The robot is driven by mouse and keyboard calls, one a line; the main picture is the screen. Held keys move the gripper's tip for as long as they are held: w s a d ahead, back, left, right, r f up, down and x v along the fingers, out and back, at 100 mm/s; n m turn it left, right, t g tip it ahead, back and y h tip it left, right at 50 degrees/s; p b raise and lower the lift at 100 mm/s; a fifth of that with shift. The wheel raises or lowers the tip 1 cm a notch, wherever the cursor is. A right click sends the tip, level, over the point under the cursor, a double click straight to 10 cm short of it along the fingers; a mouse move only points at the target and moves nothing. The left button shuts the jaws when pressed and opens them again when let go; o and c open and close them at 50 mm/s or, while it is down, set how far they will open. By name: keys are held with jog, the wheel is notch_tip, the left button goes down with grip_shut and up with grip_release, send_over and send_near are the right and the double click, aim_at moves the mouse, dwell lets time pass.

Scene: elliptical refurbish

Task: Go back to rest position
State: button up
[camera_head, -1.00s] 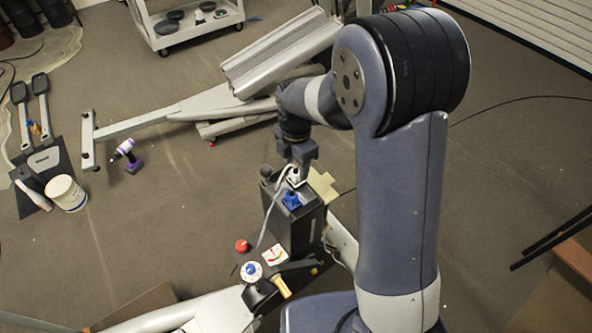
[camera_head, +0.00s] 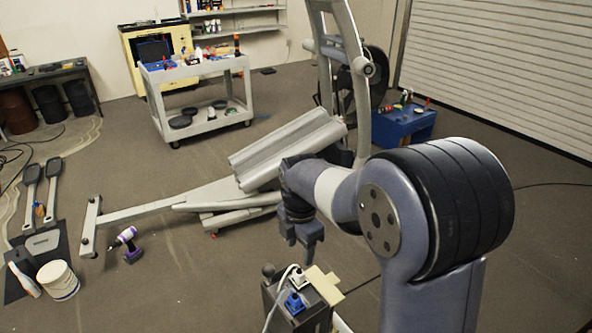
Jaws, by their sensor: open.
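My gripper (camera_head: 303,250) hangs at the end of my arm, pointing down, just above a dark grey box (camera_head: 318,318) at the bottom centre. The jaws are open and I see nothing between them. On top of the box are a white plug (camera_head: 298,278) with a white cable and a blue plug (camera_head: 293,303). The gripper is apart from both plugs in the picture. The lower part of the box is cut off by the frame edge.
A grey elliptical frame (camera_head: 150,208) lies behind my arm. A purple drill (camera_head: 128,240) and a white bucket (camera_head: 58,279) are on the left floor. A white cart (camera_head: 190,72), a blue box (camera_head: 402,126) and a workbench (camera_head: 45,76) stand farther back.

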aim_at(300, 268)
notch_tip(300, 268, down, 10)
jog(key=shift+r+p, duration=0.25)
jog(key=shift+p, duration=0.5)
jog(key=shift+r, duration=0.1)
